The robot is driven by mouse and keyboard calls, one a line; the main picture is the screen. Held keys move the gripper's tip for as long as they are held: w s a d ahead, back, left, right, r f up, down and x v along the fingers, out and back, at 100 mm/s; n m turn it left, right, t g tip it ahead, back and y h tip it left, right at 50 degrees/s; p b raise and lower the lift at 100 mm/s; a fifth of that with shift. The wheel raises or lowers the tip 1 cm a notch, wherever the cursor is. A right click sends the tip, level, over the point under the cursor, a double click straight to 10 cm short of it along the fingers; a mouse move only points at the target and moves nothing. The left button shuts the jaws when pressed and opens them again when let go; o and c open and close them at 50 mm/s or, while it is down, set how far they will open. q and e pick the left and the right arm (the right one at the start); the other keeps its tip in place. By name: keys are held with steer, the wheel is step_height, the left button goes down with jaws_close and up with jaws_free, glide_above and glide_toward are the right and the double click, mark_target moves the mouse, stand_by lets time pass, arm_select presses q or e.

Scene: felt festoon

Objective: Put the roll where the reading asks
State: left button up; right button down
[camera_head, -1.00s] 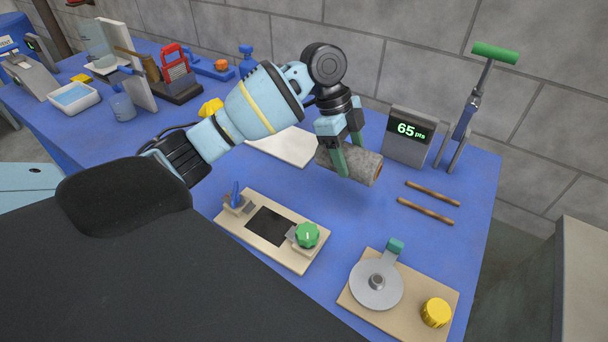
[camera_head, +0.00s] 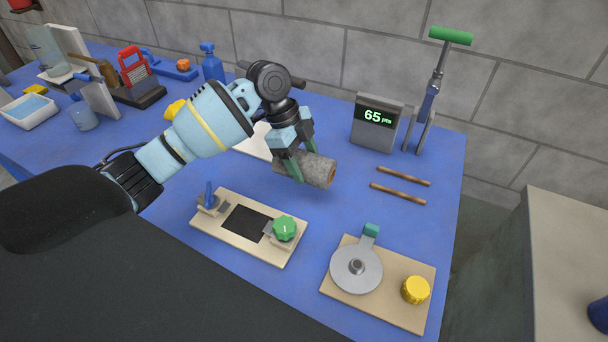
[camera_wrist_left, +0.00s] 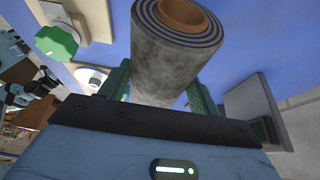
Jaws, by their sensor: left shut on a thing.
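The grey felt roll (camera_head: 318,171), with a brown core at its end, is held by my left gripper (camera_head: 295,168) above the blue table. The left gripper is shut on it, with green fingers on either side. In the left wrist view the roll (camera_wrist_left: 172,60) fills the middle between the fingers, showing its spiral end and tan core. The grey display box (camera_head: 372,136) at the back reads "65 pts" in green. Two brown rods (camera_head: 400,184) lie in front of it on the table. My right gripper is not in view.
A beige board (camera_head: 205,230) with a dark panel and green knob (camera_head: 284,228) lies in front. Another board (camera_head: 385,298) carries a metal disc and yellow knob (camera_head: 415,290). A green-handled press (camera_head: 432,95) stands behind right. A pale worktop (camera_head: 565,240) stands across a gap at right.

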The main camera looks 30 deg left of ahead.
mark_target(304, 175)
arm_select(q)
steer(key=shift+f, duration=2.4)
steer(key=shift+f, duration=0.15)
steer(key=o, duration=1.2)
steer(key=v, duration=1.2)
steer(key=shift+d, duration=0.1)
